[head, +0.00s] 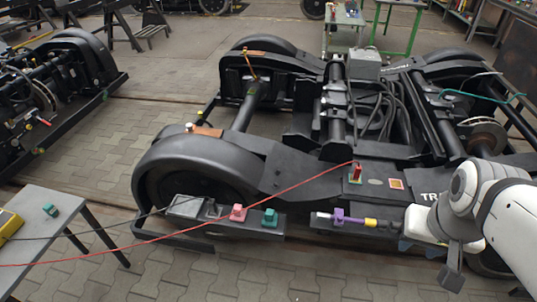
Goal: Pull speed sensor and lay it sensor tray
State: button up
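On the near side of the bogie frame (310,170), a pink block-shaped part (238,213) and a teal one (270,218) sit side by side on a dark ledge. To their right, a purple part (339,217) lies in line with a yellow and black piece (371,223). I cannot tell for sure which of these is the speed sensor. No tray is clearly recognisable as the sensor tray. My white arm reaches in from the right; the dark end part, my gripper (452,272), hangs low in front of the frame. Its fingers are not clear, and I see nothing held.
A red cable runs from a red and green part (356,172) on the frame across to the left edge. Another bogie (55,85) stands at the upper left. The paved floor between is clear.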

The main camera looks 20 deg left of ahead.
aim_at(270, 215)
jog(key=u, duration=1.45)
jog(key=i, duration=0.95)
jog(key=z, duration=0.05)
